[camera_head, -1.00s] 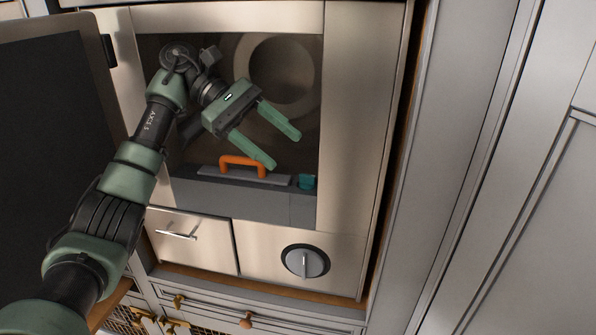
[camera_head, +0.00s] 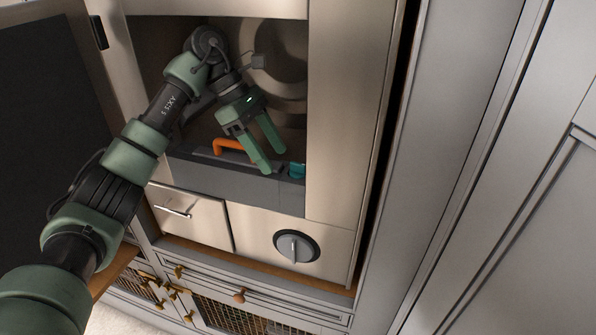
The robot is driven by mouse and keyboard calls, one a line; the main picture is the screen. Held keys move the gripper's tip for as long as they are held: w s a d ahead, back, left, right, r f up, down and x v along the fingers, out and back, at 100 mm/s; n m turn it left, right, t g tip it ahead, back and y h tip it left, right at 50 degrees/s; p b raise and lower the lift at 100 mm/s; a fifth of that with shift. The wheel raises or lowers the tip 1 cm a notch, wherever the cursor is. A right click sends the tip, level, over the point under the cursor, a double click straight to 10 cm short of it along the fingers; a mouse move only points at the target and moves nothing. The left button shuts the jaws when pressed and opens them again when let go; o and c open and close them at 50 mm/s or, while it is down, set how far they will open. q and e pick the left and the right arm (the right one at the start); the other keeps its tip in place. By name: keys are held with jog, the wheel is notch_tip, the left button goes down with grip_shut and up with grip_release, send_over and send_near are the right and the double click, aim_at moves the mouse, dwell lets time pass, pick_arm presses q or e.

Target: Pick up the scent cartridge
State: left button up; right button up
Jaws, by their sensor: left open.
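A small teal block (camera_head: 297,170), which looks like the scent cartridge, sits at the right end of the grey ledge (camera_head: 240,186) inside the open cabinet compartment. My left gripper (camera_head: 273,160) reaches into the compartment from the left. It is open and empty, with its fingers pointing down and to the right. The fingertips are just left of the teal block; I cannot tell whether they touch it. An orange handle (camera_head: 226,144) stands on the ledge behind the fingers, partly hidden by them. My right gripper is out of view.
The compartment's right wall panel (camera_head: 345,110) stands close to the teal block. An open door (camera_head: 50,130) is at the left. Below are a small drawer (camera_head: 188,216) and a round knob (camera_head: 296,246). A round opening (camera_head: 283,65) shows in the back wall.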

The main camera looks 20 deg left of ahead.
aim_at(296, 163)
pick_arm(q)
jog(key=shift+d, duration=0.4)
jog(key=d+p, duration=0.2)
jog(key=d, duration=0.2)
jog(key=shift+s+d+f, duration=0.1)
jog(key=shift+s+d, duration=0.05)
jog(key=shift+d+f, duration=0.2)
jog(key=shift+f, duration=0.2)
jog(key=shift+a+f, duration=0.1)
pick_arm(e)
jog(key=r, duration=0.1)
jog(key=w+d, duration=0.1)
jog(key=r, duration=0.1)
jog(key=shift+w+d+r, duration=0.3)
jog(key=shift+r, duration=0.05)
pick_arm(q)
grip_shut()
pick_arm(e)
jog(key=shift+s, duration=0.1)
